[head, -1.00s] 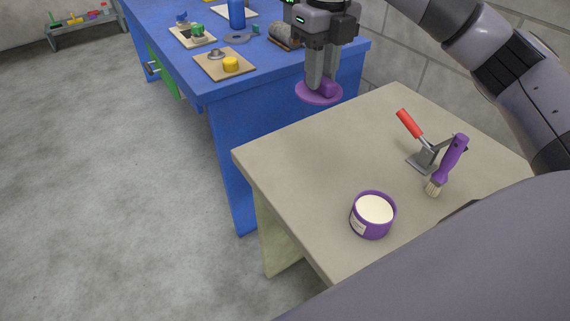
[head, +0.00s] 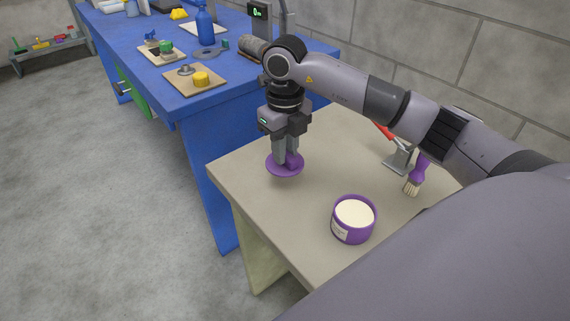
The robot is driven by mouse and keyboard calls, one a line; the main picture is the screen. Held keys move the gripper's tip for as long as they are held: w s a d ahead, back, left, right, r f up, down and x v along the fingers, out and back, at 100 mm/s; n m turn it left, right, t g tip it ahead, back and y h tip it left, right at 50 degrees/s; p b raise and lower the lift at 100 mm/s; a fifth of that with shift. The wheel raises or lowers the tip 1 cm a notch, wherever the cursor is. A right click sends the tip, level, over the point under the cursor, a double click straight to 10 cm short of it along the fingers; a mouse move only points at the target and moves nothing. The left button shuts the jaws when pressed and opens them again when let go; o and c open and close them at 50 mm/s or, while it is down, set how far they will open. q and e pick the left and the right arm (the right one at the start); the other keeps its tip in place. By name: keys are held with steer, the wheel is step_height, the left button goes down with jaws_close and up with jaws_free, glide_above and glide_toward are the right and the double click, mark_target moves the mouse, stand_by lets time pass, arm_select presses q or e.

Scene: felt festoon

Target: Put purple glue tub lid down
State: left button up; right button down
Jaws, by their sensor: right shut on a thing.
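The purple glue tub lid (head: 285,170) is a flat round disc with a raised grip, in the head view over the left part of the beige table (head: 310,220). My right gripper (head: 286,160) points down and is shut on the lid's grip. The lid is at or just above the tabletop; I cannot tell whether it touches. The open purple glue tub (head: 352,222), with cream-coloured glue inside, stands to the right and nearer. My left gripper is not in view.
A purple-handled brush (head: 417,175) and a red-handled scraper (head: 398,158) are on the table's right side, partly behind my arm. A blue workbench (head: 195,100) with boards, a blue bottle (head: 204,28) and tools stands behind left. Tabletop between lid and tub is clear.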

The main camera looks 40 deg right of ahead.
step_height(320, 180, down, 5)
steer(key=shift+r, duration=0.2)
steer(key=shift+f, duration=0.2)
steer(key=c, duration=1)
jaws_free()
steer(key=shift+r, duration=0.1)
